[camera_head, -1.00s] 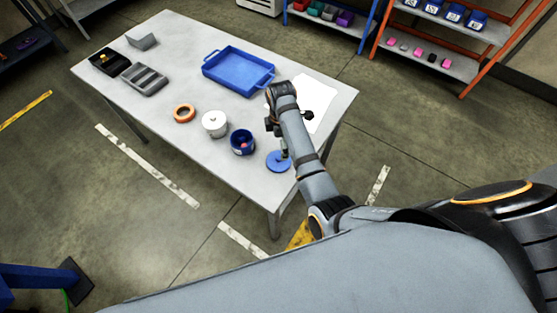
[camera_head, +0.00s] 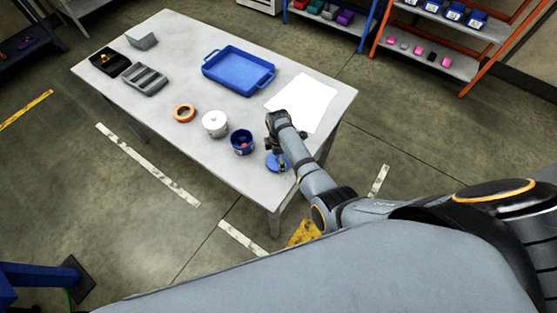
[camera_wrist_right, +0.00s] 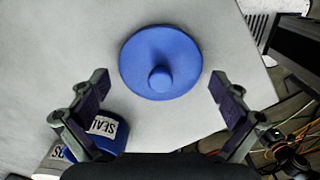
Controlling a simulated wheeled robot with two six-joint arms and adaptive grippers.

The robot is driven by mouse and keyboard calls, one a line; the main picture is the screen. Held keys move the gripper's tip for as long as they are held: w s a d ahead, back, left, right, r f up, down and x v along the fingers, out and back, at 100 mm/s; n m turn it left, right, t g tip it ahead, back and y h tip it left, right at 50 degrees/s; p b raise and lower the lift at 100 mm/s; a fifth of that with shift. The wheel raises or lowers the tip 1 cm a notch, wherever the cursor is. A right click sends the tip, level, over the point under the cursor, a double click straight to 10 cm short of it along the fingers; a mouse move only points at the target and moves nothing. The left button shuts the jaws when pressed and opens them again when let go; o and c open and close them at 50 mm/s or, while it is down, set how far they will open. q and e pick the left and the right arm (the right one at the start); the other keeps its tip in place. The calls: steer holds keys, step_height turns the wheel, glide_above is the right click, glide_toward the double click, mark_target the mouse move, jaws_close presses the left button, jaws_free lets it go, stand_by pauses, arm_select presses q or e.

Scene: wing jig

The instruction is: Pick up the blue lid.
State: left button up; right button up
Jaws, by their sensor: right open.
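The blue lid (camera_head: 274,163) is a round disc with a small knob, lying on the table near its front corner. In the right wrist view the lid (camera_wrist_right: 160,62) lies knob up, ahead of and between my fingers. My right gripper (camera_wrist_right: 162,101) is open and empty, with one finger on each side of the view. In the head view my right gripper (camera_head: 279,158) hangs above the lid and partly hides it; the wrist view shows no finger touching it. My left gripper is in neither view.
A blue pot (camera_head: 242,143) stands just left of the lid, near one finger in the wrist view. A white pot (camera_head: 214,124), an orange ring (camera_head: 184,113), a blue tray (camera_head: 210,72) and a white sheet (camera_head: 306,96) are on the table. The table edge is near the lid.

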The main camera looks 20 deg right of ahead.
steer(key=c, duration=1.1)
steer(key=shift+s+r, duration=0.1)
steer(key=shift+s, duration=0.15)
steer(key=c, duration=0.7)
steer(key=shift+c, duration=0.5)
